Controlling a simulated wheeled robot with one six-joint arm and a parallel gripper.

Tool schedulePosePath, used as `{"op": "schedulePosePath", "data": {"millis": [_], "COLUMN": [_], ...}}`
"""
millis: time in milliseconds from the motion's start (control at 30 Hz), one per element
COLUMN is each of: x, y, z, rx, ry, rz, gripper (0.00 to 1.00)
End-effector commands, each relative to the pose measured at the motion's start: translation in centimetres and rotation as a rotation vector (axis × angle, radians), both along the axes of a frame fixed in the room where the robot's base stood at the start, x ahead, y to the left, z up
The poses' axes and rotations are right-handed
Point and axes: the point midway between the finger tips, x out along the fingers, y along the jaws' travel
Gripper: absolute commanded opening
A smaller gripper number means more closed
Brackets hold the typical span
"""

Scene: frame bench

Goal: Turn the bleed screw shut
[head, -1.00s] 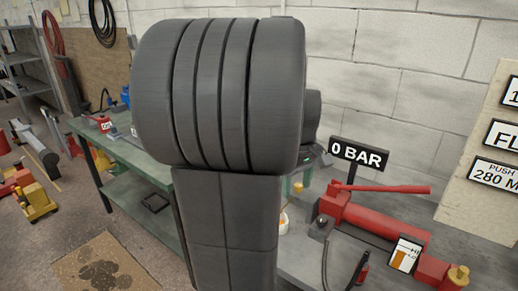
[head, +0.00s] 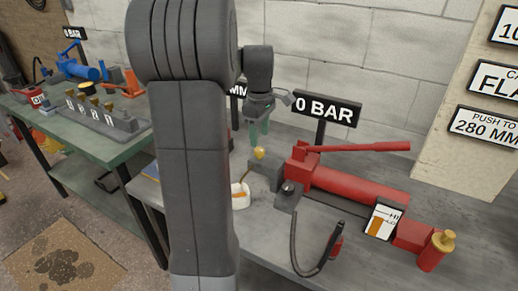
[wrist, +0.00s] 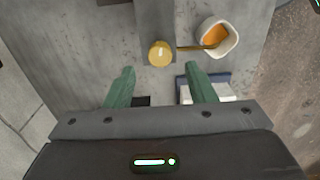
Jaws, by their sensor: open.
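The bleed screw appears to be the round brass-yellow knob (head: 259,153) on a grey block left of the red pump. It also shows in the wrist view (wrist: 160,53), with a thin tube running to a white cup (wrist: 218,39) of orange fluid. My gripper (head: 259,130) has green fingers and hangs just above the knob. In the wrist view my gripper (wrist: 160,72) is open and empty, with the knob centred slightly beyond the fingertips. I cannot see contact. My arm hides part of the bench in the head view.
The red pump (head: 360,187) with its long handle lies to the right. A "0 BAR" sign (head: 325,108) stands behind it. A black hose (head: 315,262) curls in front. A green bench (head: 65,125) with other tools stands left.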

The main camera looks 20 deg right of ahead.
Motion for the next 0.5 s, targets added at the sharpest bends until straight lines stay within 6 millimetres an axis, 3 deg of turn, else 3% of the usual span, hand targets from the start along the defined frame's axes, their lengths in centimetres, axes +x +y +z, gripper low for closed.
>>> {"op": "schedulePosePath", "data": {"millis": [33,200,500], "x": [0.0,0.0,0.0], "y": [0.0,0.0,0.0], "z": [-1.3,-3.8,-5.1], "rx": [0.001,0.001,0.000], "ry": [0.003,0.002,0.000], "rz": [0.000,0.000,0.000], "gripper": [0.50,0.50,0.50]}}
